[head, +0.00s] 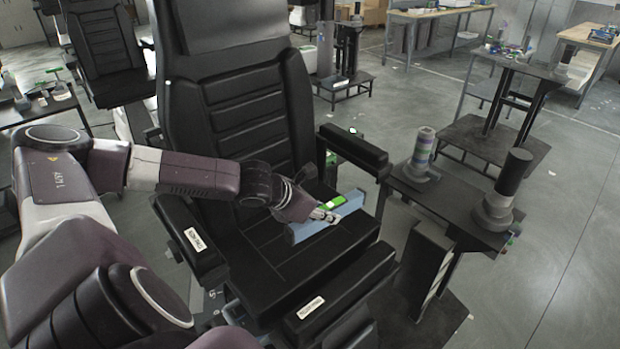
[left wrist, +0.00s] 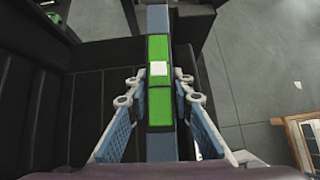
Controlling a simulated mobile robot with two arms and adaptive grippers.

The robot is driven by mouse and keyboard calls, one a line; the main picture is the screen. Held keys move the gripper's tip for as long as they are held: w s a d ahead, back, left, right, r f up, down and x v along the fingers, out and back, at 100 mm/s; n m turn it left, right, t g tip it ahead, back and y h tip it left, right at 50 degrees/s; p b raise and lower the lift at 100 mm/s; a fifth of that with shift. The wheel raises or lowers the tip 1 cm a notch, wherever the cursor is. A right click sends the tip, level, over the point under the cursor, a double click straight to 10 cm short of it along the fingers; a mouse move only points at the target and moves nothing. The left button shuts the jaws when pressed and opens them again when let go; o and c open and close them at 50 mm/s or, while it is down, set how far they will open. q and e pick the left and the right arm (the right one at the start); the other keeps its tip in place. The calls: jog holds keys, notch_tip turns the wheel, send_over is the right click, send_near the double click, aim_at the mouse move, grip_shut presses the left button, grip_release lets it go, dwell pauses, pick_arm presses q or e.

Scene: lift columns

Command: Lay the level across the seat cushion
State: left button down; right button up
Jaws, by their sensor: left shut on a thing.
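The level is a light blue bar (head: 349,206) with a green middle part. In the head view it is at the seat cushion (head: 300,255), slanting from lower left to upper right. My left gripper (head: 325,213) is shut on the level near its green part. In the left wrist view the level (left wrist: 158,106) runs lengthwise up the picture between my left fingers (left wrist: 160,98), with a white patch on the green. I cannot tell whether the level touches the cushion or is just above it. My right gripper is not in view.
The black chair has a tall backrest (head: 245,110), a left armrest (head: 190,238) and a right armrest (head: 352,147). A dark side table (head: 447,200) at right holds a striped cylinder (head: 423,148) and a black-topped one (head: 513,180). Open floor lies farther right.

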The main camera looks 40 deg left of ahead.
pick_arm(q)
jog(key=a+r, duration=0.3)
jog(key=r, duration=0.1)
jog(key=shift+n, duration=0.3)
jog(key=f, duration=0.9)
jog(key=f+b, duration=0.1)
jog(key=f, duration=0.4)
jog(key=shift+w+a+f, duration=0.2)
jog(key=shift+w+f, duration=0.1)
jog(key=shift+w, duration=0.05)
jog(key=shift+f, duration=2.75)
jog(key=c, duration=1.7)
grip_release()
